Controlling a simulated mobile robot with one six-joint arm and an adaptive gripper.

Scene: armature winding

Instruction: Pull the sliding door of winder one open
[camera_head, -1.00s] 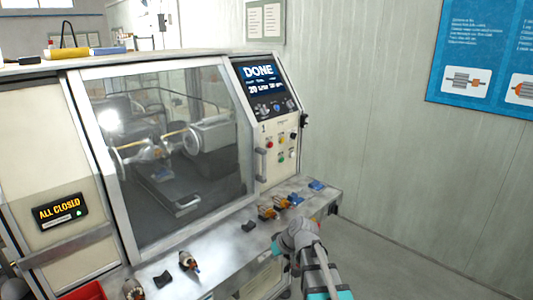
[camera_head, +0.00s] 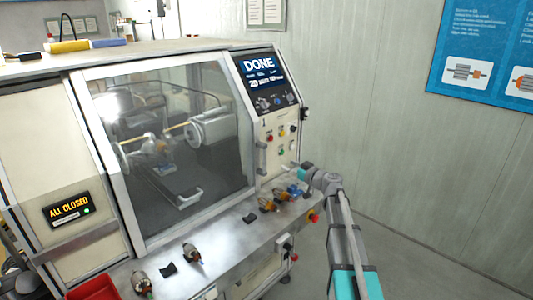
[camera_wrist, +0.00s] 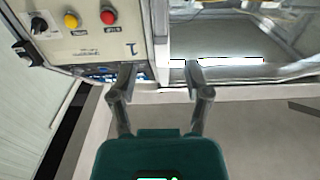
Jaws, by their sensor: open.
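The sliding door (camera_head: 172,150) of winder one is a large clear pane in a silver frame, and it is closed. A grey vertical handle (camera_head: 261,158) stands by its right edge, beside the control panel. My gripper (camera_head: 287,168) is low in front of the panel, to the right of the handle. In the wrist view my gripper (camera_wrist: 161,78) has its two fingers spread and empty. A pale upright edge (camera_wrist: 160,50) between panel and pane lies beyond them. I cannot tell whether it includes the handle.
The control panel (camera_head: 275,125) has a screen reading DONE. The ledge (camera_head: 225,235) in front carries several armatures and dark blocks. A sign (camera_head: 69,209) at left reads ALL CLOSED. A red bin (camera_head: 92,290) is at lower left. The floor to the right is clear.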

